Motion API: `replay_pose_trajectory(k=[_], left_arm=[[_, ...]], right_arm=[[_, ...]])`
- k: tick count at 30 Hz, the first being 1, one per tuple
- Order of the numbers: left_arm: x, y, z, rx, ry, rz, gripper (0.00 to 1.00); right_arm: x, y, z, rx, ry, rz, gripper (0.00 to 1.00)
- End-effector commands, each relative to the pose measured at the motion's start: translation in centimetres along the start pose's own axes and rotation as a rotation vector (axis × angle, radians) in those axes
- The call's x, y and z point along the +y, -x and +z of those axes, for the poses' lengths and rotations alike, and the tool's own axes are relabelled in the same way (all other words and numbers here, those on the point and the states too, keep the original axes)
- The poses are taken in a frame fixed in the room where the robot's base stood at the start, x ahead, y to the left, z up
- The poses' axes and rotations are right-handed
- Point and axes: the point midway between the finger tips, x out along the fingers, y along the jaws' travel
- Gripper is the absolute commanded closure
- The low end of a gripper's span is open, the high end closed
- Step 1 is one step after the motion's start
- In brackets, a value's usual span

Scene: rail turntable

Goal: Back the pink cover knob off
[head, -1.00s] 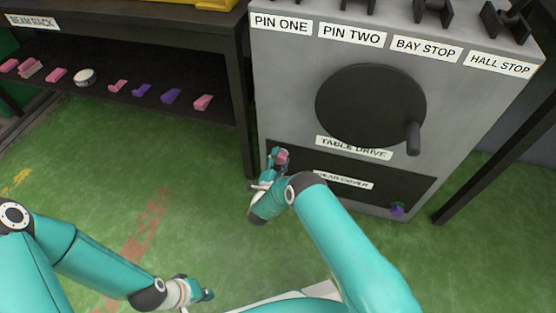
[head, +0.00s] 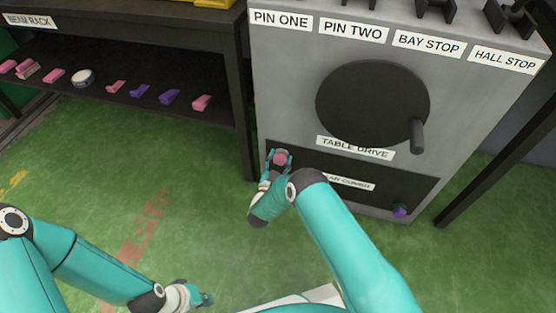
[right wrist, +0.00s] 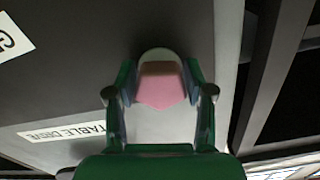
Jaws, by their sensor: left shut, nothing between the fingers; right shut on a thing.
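The pink cover knob (head: 281,158) is at the left end of the dark gear cover panel (head: 390,185), low on the grey cabinet. My right gripper (head: 278,160) is shut on the pink knob. In the right wrist view, the pink knob (right wrist: 161,88) sits between the two fingers. A purple knob (head: 400,210) is at the panel's lower right corner. My left gripper (head: 203,299) is low in the head view, over the green floor, shut and empty, away from the cabinet. My right forearm hides part of the panel and its label.
Above the panel is a black disc (head: 370,103) with a protruding handle (head: 417,136), labelled TABLE DRIVE. Black brackets stand on the cabinet top. At left, a dark shelf (head: 120,107) holds several pink and purple pieces. The floor between is clear.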

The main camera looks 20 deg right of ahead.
Motion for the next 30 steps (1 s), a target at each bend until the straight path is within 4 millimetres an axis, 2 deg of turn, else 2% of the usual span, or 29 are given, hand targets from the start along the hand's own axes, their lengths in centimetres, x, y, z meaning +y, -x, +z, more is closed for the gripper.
replay_pose_trajectory(k=[1, 15, 16, 20, 30], left_arm=[[-0.02, -0.07, 0.0, 0.0, 0.0, 0.0, 1.0], [-0.03, -0.08, 0.0, 0.0, 0.0, 0.0, 1.0], [-0.03, -0.08, 0.0, 0.0, 0.0, 0.0, 1.0], [-0.03, -0.08, 0.0, 0.0, 0.0, 0.0, 1.0], [-0.01, -0.02, -0.01, 0.0, 0.0, 0.0, 1.0]], right_arm=[[-0.46, 0.32, 0.38, -0.011, 0.011, -0.015, 0.82], [-0.48, 0.35, 0.38, -0.011, 0.024, -0.016, 0.82], [-0.48, 0.34, 0.37, -0.011, 0.024, -0.016, 0.42], [-0.4, 0.27, 0.27, -0.008, 0.023, -0.013, 0.21], [-0.18, 0.21, 0.12, -0.004, 0.022, -0.005, 0.21]])
